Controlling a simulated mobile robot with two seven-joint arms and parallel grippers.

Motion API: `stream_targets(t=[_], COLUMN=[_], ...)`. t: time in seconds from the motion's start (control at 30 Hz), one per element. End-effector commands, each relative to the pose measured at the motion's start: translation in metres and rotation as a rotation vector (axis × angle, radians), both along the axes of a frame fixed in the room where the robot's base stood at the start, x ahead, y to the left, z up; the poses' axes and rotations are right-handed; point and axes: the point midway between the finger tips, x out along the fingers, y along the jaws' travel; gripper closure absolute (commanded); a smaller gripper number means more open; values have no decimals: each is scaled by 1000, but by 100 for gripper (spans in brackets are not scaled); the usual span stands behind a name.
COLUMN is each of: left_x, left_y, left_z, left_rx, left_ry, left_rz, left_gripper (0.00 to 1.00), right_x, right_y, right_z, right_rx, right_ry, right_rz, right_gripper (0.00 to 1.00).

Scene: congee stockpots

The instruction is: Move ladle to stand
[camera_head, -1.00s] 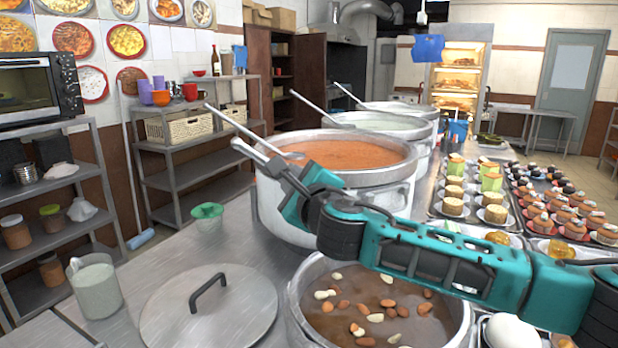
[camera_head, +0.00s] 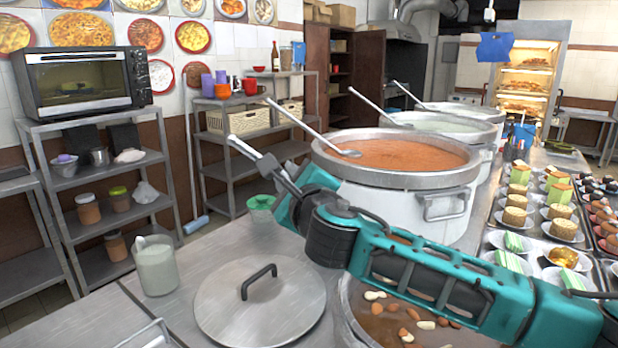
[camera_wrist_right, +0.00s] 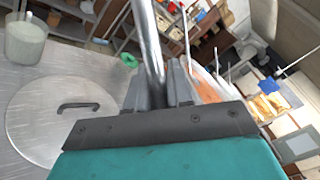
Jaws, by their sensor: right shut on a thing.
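My right gripper (camera_head: 272,172) is shut on a steel ladle handle (camera_wrist_right: 148,45), which stands between the fingers in the right wrist view. In the head view a pale rod end (camera_head: 242,147) sticks out up and left from the gripper. The gripper is above the counter, left of the large pot of orange congee (camera_head: 400,153). The held ladle's bowl is hidden. Another ladle (camera_head: 312,130) rests in the orange pot. I cannot make out a ladle stand with certainty; a metal piece (camera_head: 148,334) is cut off at the lower edge. My left gripper is not in view.
A pot lid (camera_head: 240,318) lies flat on the counter beside a pitcher of pale liquid (camera_head: 157,268). A green bowl (camera_head: 261,208) stands behind. A brown pot with nuts (camera_head: 388,322) is below my right arm. Dessert plates (camera_head: 508,241) fill the right side.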

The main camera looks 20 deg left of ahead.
Motion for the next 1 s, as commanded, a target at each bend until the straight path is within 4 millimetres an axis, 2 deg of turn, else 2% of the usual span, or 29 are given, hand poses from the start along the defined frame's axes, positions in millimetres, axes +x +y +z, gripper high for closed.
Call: stream_targets(t=[0.03, 0.5, 0.6, 0.67, 1.0], left_x=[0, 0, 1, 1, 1], left_y=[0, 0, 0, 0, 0], left_z=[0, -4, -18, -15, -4], left_rx=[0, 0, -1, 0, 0], left_ry=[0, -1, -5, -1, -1], left_rz=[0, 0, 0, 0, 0], left_gripper=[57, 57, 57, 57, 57], right_x=[-3, -3, -2, -2, -2], right_y=[6, 5, 5, 5, 4], right_z=[1, -54, -67, -61, -59], right_rx=[2, 1, 2, 2, -16], right_ry=[-3, 1, -3, -3, -7], right_rz=[9, 6, 8, 7, 7], right_gripper=[100, 100, 100, 100, 100])
